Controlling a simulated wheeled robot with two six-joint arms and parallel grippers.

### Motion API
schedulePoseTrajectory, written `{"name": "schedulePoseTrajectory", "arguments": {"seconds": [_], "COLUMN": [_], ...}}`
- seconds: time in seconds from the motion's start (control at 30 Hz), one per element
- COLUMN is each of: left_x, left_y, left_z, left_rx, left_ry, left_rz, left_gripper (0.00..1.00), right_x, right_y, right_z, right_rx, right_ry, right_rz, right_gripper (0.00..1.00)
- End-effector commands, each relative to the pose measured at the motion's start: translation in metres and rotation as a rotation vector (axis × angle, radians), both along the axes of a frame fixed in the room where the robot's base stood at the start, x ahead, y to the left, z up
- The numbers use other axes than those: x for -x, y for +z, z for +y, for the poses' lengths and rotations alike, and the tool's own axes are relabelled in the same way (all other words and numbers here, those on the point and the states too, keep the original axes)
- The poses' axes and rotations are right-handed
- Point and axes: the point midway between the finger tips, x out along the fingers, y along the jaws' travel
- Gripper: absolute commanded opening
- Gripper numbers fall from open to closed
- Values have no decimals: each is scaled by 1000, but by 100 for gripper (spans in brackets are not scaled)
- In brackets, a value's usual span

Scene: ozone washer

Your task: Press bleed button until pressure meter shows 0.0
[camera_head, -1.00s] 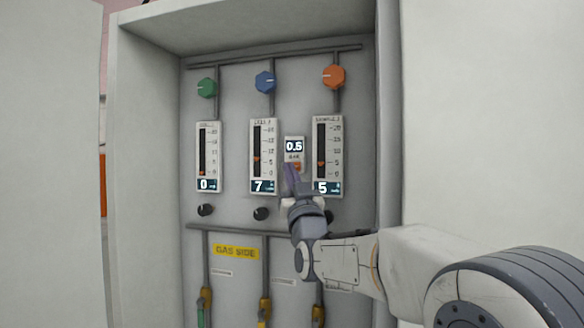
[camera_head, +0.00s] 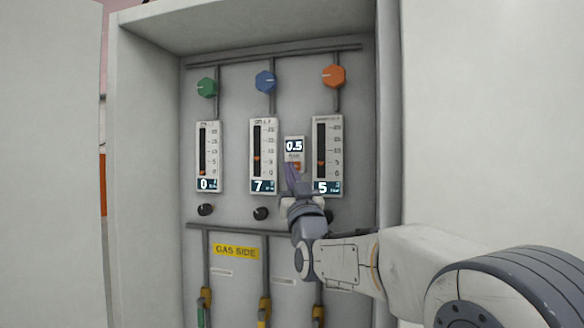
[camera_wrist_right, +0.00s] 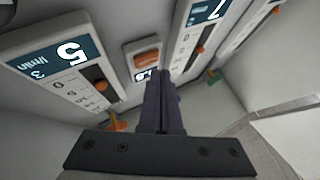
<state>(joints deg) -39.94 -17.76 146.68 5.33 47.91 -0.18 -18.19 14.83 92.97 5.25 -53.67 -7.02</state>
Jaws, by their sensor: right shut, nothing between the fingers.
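The pressure meter (camera_head: 294,146) reads 0.5 on a small white unit between the middle and right flow meters. The orange bleed button (camera_head: 295,166) is on the same unit, below the display. In the right wrist view the button (camera_wrist_right: 147,58) shows just past my fingertips, and the meter display (camera_wrist_right: 150,75) is partly hidden by them. My right gripper (camera_head: 291,176) is shut and empty, its tips just below the button in the head view. I cannot tell whether they touch it. My left gripper is not in view.
Flow meters reading 0 (camera_head: 208,157), 7 (camera_head: 263,156) and 5 (camera_head: 328,156) flank the unit. Green (camera_head: 207,88), blue (camera_head: 265,82) and orange (camera_head: 333,77) knobs sit above. Black knobs (camera_head: 205,210) and pipes lie below. Cabinet walls (camera_head: 388,130) enclose the panel.

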Motion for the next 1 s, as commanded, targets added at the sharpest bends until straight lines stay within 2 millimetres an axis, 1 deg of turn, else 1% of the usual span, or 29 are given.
{"name": "schedulePoseTrajectory", "arguments": {"seconds": [0.63,1.0], "left_x": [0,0], "left_y": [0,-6], "left_z": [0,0], "left_rx": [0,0], "left_ry": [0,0], "left_rz": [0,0], "left_gripper": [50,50], "right_x": [0,-7], "right_y": [0,0], "right_z": [0,-3], "right_rx": [0,0], "right_ry": [0,0], "right_rz": [0,0], "right_gripper": [0,0]}}
